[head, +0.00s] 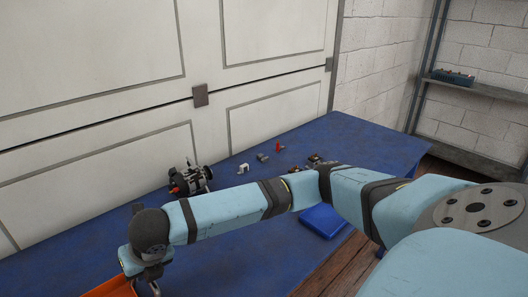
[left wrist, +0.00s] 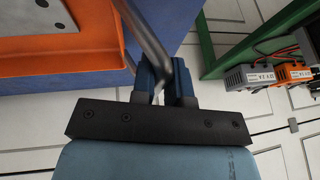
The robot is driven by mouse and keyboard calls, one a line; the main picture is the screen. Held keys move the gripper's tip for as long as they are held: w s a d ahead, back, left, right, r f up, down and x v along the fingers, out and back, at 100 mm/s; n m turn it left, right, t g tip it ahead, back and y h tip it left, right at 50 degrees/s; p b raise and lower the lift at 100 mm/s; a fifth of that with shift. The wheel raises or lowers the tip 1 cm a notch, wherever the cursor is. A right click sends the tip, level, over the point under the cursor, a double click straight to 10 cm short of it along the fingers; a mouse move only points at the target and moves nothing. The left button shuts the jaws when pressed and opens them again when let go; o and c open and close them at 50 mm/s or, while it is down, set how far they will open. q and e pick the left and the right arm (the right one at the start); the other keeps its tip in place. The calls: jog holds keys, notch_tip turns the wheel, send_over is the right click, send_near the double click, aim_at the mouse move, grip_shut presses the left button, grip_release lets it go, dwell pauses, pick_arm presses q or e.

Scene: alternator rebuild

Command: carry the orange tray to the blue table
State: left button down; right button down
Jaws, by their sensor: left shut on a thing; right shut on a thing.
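The orange tray (head: 110,288) shows only as a corner at the bottom left of the head view. My right gripper (head: 152,284) is at that corner, shut on the tray, with its fingers partly hidden. In the left wrist view, an orange wall of the tray (left wrist: 60,64) fills the left side. My left gripper (left wrist: 165,85) is shut on the tray's bent metal handle (left wrist: 150,38). The blue table (head: 235,240) runs along the white panelled wall in the head view. I cannot tell whether the tray touches it.
An alternator (head: 190,178) and several small parts lie on the table towards the wall. A blue flat bin (head: 322,221) sits at its near edge. In the left wrist view, battery-like boxes (left wrist: 248,77) stand by a green frame (left wrist: 235,52).

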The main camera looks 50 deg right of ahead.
pick_arm(q)
jog(key=shift+f, duration=0.4)
pick_arm(e)
jog(key=shift+f, duration=0.35)
pick_arm(q)
jog(key=c, duration=1.6)
grip_release()
jog(key=shift+f+b, duration=0.15)
jog(key=shift+b, duration=0.2)
pick_arm(e)
jog(key=c, duration=1.6)
grip_release()
jog(key=shift+d+f, duration=0.1)
jog(key=shift+f, duration=0.1)
pick_arm(q)
jog(key=o, duration=0.5)
pick_arm(e)
jog(key=o, duration=0.5)
jog(key=shift+r, duration=0.2)
pick_arm(q)
jog(key=o, duration=0.8)
